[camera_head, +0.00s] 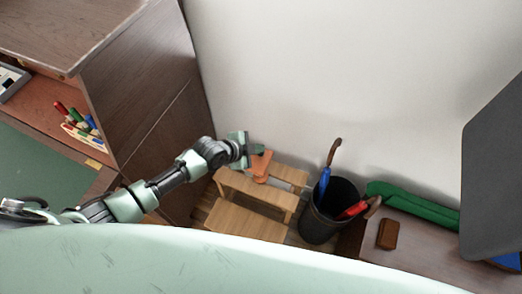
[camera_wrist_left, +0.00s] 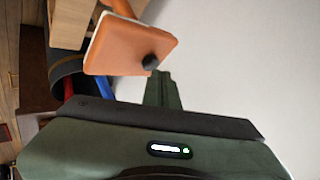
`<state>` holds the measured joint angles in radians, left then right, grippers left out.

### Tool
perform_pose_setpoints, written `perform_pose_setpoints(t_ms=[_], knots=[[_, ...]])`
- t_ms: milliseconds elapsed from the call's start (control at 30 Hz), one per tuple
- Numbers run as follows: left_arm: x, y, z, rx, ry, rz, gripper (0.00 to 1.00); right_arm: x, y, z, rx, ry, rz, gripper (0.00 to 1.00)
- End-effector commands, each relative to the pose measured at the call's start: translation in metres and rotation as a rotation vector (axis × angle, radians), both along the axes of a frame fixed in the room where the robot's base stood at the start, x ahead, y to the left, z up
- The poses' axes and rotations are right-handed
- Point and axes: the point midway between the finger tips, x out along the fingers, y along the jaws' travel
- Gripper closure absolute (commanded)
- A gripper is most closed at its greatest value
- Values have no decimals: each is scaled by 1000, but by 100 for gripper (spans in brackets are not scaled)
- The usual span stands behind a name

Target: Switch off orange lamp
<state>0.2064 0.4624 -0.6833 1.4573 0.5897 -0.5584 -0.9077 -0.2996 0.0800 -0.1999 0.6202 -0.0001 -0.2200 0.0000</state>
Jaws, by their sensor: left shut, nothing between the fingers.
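The orange lamp (camera_head: 260,166) stands on the wooden step stool against the wall, partly behind my left gripper. In the left wrist view the orange lamp (camera_wrist_left: 128,47) shows as an orange block with a pale edge and a round black knob (camera_wrist_left: 150,62) near its corner. My left gripper (camera_wrist_left: 161,76) is shut and empty, its tip right by the knob; I cannot tell whether they touch. In the head view my left gripper (camera_head: 243,151) is just above and left of the lamp. Whether the lamp is lit is unclear. My right gripper is out of view.
The light wooden step stool (camera_head: 250,190) stands beside a black bin (camera_head: 316,225) holding a blue umbrella (camera_head: 324,181) and a red one (camera_head: 352,210). A dark wooden desk (camera_head: 137,85) is at left. At right is a low surface with a green object (camera_head: 415,206) and a brown block (camera_head: 388,234).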

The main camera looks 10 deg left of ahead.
Motion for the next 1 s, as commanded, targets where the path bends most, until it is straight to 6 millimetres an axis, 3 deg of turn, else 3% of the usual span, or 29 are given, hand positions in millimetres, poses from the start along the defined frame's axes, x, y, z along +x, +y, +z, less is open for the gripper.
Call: perform_pose_setpoints(t_ms=[267, 800, 1000], knots=[[1, 0, 7, 0, -2, -1, 100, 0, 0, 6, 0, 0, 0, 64], [1, 0, 60, 0, -3, -1, 100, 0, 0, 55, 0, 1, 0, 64], [1, 0, 61, 0, -2, -1, 100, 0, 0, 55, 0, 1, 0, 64]])
